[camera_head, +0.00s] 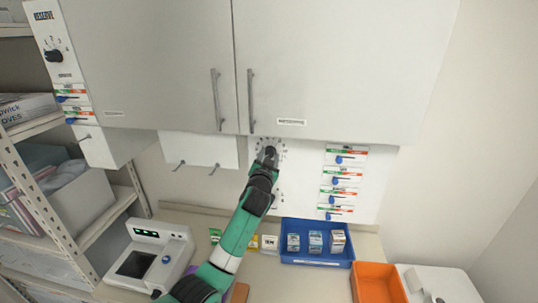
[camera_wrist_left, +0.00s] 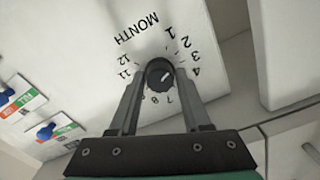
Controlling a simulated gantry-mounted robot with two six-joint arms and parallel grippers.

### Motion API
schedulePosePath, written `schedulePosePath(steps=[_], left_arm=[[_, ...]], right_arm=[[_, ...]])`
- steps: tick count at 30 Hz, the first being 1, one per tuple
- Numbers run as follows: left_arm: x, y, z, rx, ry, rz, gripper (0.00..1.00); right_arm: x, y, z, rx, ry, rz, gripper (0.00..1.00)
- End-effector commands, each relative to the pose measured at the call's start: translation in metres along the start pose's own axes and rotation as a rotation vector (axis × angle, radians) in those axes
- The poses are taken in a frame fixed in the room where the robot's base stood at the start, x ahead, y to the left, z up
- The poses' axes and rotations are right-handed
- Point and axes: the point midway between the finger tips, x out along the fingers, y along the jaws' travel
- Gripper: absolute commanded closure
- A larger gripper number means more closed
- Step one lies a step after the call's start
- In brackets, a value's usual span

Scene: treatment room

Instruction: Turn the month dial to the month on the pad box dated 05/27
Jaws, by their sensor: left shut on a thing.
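The month dial is a round black knob (camera_wrist_left: 160,75) on a white panel, ringed by printed numbers under the word MONTH. My left gripper (camera_wrist_left: 160,92) is shut on the knob, with a finger on each side. A pale line on the knob slants to the upper right, roughly toward the 3 and 4; I cannot tell the exact number. In the head view, my left gripper (camera_head: 268,155) covers much of the dial face (camera_head: 281,147). Several small boxes, such as one box (camera_head: 315,240), stand in a blue tray (camera_head: 318,261); their dates are too small to read.
Label strips with blue sliders (camera_head: 343,160) are right of the dial. An orange bin (camera_head: 378,283) stands right of the tray. A white device with a screen (camera_head: 148,255) stands at the left. Small packets (camera_head: 270,242) sit behind my arm. Cabinet doors (camera_head: 330,60) hang above.

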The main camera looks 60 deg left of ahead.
Motion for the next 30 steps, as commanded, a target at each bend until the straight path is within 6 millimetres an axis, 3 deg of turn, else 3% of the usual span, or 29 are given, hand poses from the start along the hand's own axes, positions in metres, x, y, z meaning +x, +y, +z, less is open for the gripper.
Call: schedulePosePath(steps=[30], left_arm=[[0.0,-0.001,-0.002,0.963,-0.002,0.002,1.0]], right_arm=[[0.04,0.0,-0.036,0.0,0.0,0.0,0.0]])
